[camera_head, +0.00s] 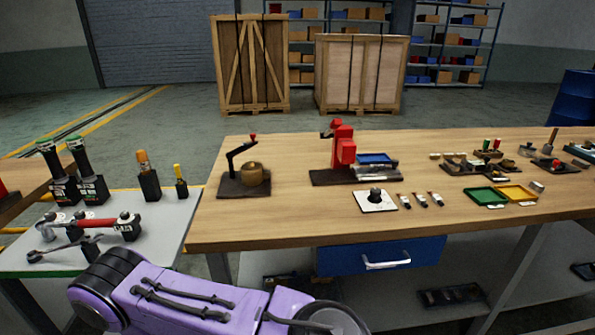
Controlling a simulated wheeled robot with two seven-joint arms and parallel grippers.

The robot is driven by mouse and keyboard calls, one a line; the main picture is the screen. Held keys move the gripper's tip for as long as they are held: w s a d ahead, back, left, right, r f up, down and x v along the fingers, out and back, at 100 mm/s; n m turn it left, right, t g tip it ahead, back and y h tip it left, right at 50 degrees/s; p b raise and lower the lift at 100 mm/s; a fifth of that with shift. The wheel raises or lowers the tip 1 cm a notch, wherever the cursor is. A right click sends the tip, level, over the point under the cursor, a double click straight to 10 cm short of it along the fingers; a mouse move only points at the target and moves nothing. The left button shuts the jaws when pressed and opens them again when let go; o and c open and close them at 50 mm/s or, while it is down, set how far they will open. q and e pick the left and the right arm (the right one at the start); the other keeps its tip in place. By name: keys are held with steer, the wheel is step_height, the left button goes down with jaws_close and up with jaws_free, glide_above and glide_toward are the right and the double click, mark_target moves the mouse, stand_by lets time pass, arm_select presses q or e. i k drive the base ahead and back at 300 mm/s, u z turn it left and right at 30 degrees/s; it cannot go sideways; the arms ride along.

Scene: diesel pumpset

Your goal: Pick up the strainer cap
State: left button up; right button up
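I cannot tell for sure which item is the strainer cap. A small dark part with a knob-like top (376,193) stands on a white square plate (367,205) near the middle of the wooden bench. A round brass-coloured part (252,174) sits on a dark base (243,188) at the bench's left end, beside a black bent lever with a red tip (240,149). Neither of my grippers is in view.
The wooden bench (290,225) also bears a red press-like fixture (342,145), a green tray (486,197), a yellow tray (517,193) and several small parts. A lower side table (150,262) at left holds tools. The bench's front left is clear.

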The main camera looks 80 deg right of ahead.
mark_target(251, 166)
steer(key=k, duration=0.45)
steer(key=z, duration=0.8)
